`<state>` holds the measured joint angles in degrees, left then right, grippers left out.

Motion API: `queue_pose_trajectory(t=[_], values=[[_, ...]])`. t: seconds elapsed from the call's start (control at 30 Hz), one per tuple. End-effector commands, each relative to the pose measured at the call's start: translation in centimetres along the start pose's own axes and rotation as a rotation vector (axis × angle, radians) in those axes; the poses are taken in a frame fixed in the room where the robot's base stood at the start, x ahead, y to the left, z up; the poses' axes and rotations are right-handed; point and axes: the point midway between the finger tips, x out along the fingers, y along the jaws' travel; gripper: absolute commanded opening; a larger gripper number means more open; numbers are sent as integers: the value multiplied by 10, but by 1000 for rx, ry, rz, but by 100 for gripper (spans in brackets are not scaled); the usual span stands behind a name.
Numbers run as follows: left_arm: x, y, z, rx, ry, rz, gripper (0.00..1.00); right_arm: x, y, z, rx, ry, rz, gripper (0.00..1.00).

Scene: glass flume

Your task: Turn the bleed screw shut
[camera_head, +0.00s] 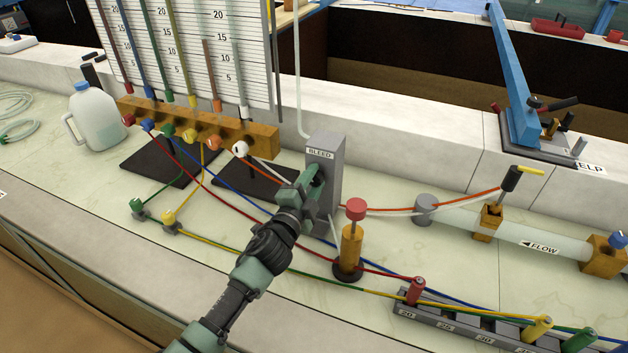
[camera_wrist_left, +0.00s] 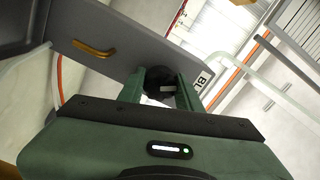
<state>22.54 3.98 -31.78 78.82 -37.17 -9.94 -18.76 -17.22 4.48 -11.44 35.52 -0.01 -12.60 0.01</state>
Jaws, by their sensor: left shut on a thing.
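The grey bleed block (camera_head: 325,165) stands upright on the counter with a BLEED label near its top. My left gripper (camera_head: 312,185) reaches its front face from the lower left, just below the label. In the left wrist view the two green fingers of my left gripper (camera_wrist_left: 161,92) are shut on the dark round bleed screw (camera_wrist_left: 160,78), one finger on each side. The gripper hides the screw in the head view. The block's grey face (camera_wrist_left: 120,55) with a brass-coloured handle-like piece shows behind the fingers. My right gripper is not in view.
A brass post with a red knob (camera_head: 356,209) stands close to the right of my left arm. Coloured tubes run across the counter under the arm. The brass manifold (camera_head: 200,130) and tube board (camera_head: 185,50) are behind left. The flow pipe (camera_head: 545,243) lies right.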

Motion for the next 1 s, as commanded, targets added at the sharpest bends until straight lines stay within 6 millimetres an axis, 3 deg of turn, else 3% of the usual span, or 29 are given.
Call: queue_pose_trajectory(t=[0.5,1.0], values=[[-1,3,0,418,1,4,0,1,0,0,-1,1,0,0],[-1,4,1,553,0,6,0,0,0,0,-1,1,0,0]])
